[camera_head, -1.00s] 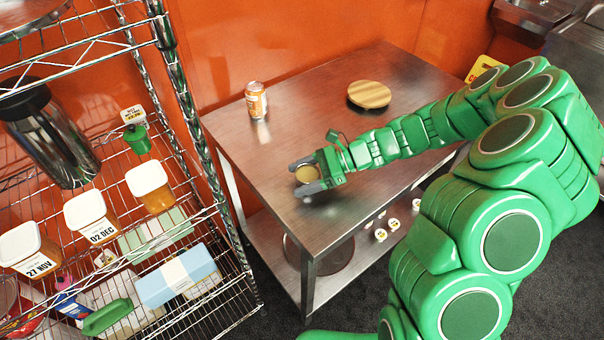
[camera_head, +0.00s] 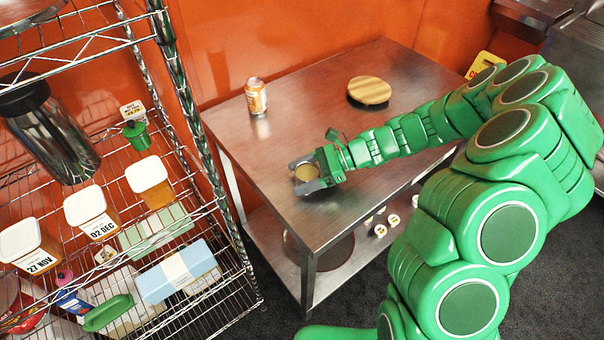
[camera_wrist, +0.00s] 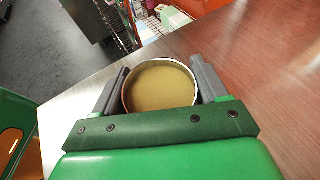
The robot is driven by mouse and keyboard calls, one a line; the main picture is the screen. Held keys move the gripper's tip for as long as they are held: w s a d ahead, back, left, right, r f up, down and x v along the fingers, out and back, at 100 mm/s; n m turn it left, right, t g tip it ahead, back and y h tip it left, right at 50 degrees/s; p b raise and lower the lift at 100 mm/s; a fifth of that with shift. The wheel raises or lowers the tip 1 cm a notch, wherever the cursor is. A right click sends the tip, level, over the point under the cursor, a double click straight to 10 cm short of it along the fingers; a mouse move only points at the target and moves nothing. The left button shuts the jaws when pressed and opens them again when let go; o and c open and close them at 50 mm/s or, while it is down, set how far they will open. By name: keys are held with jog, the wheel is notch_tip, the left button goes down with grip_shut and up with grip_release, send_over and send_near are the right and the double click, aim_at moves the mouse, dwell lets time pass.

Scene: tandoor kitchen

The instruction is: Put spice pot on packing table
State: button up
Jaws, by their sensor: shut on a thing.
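The spice pot (camera_head: 305,173) is a small round metal pot with yellow-brown contents. It is between the fingers of my gripper (camera_head: 304,176), over the near left part of the steel packing table (camera_head: 330,209). In the wrist view the spice pot (camera_wrist: 160,86) is upright, with the grey fingers of my gripper (camera_wrist: 161,85) shut on both its sides. The packing table (camera_wrist: 265,70) fills the right of that view. The pot's base is hidden, so I cannot tell whether it touches the tabletop.
An orange can (camera_head: 256,97) stands at the back left of the table and a round wooden board (camera_head: 369,91) lies at the back. A wire rack (camera_head: 232,262) with several containers is at the left. The tabletop between is clear. Small tubs (camera_head: 380,230) sit on the lower shelf.

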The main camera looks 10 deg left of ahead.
aim_at(317, 170)
jog(key=o, duration=1.1)
jog(key=shift+v, duration=3.9)
